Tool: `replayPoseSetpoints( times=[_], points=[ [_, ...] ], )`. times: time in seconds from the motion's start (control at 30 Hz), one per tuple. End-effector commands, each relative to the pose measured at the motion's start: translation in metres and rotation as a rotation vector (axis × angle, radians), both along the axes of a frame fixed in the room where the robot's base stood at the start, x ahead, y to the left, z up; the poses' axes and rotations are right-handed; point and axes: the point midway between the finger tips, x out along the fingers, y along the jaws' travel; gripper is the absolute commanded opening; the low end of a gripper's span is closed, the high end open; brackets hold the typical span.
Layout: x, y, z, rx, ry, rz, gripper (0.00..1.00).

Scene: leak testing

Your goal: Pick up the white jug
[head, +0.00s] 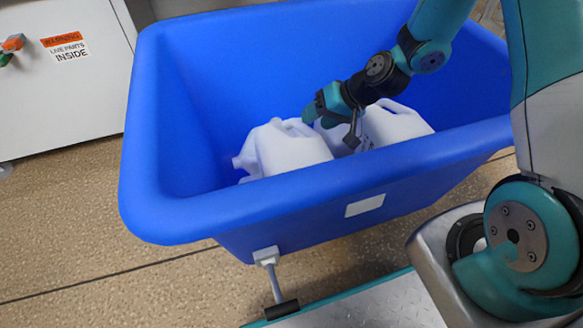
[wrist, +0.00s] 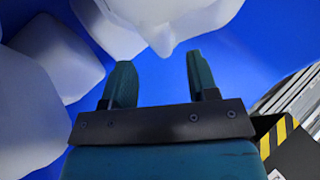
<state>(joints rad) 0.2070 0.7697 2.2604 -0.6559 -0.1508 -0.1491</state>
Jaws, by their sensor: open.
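Several white jugs lie in the blue bin (head: 160,150). The left white jug (head: 288,148) shows most clearly in the head view. Another white jug (head: 395,125) lies to its right, partly hidden by my arm. My gripper (head: 318,108) is down inside the bin, over the jugs. In the wrist view my gripper's two fingers (wrist: 160,82) are apart with nothing between them. A white jug (wrist: 175,22) is just beyond the fingertips. More white jugs show at the left, one large (wrist: 28,115) and one behind it (wrist: 55,52). Which jug is meant, I cannot tell.
The bin's raised rim surrounds the jugs, and its near wall stands between them and my base. A white cabinet (head: 65,90) with a warning label stands at the left. Bare blue bin surface (wrist: 265,40) shows right of the fingers in the wrist view.

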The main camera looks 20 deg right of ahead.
Motion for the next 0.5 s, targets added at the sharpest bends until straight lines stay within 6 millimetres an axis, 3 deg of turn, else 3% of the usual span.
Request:
replayPoseSetpoints(
  times=[0.3, 0.5],
  points=[
    [0.022, 0.024, -0.033, 0.0, 0.001, 0.002, 0.54],
    [0.026, 0.028, -0.035, 0.0, 0.0, 0.0, 0.54]
  ],
)
